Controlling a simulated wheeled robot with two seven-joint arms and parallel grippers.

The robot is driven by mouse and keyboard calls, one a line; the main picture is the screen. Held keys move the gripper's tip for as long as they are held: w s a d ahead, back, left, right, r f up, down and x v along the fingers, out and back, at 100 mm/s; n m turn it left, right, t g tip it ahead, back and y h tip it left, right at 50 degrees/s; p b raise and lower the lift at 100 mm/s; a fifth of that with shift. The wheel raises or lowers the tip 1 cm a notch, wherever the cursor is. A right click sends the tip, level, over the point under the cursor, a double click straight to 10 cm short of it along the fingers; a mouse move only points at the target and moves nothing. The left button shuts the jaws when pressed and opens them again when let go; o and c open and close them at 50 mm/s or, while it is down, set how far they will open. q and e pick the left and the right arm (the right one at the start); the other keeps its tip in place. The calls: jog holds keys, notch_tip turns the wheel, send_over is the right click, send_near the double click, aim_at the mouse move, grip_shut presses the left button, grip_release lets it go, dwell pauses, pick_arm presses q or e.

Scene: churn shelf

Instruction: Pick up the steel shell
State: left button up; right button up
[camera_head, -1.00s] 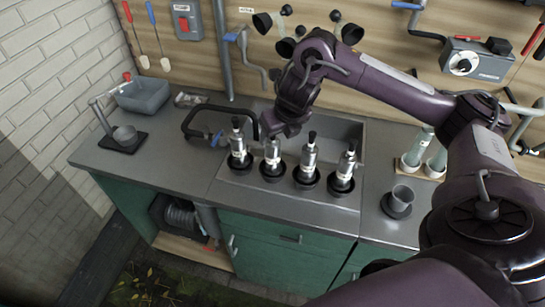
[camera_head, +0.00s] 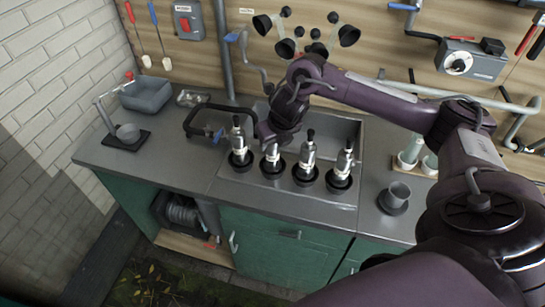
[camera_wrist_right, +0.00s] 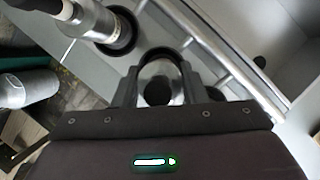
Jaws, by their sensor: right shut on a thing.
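Several steel shells with black tops stand in a row in dark round cups along the front of the sink counter. The second steel shell from the left (camera_head: 272,155) has its upper part hidden by my right gripper (camera_head: 269,142). In the right wrist view my right gripper (camera_wrist_right: 157,77) is shut on this steel shell (camera_wrist_right: 158,89), seen end-on between the fingers. It still sits at its cup. A neighbouring steel shell (camera_wrist_right: 92,20) shows at the upper left of the wrist view. My left gripper is not in view.
Other shells stand close on both sides: one at the left (camera_head: 238,145), two at the right (camera_head: 307,157) (camera_head: 344,165). A black curved handle (camera_head: 196,118) is to the left.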

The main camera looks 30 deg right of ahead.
grip_shut()
jog(key=shift+r, duration=0.1)
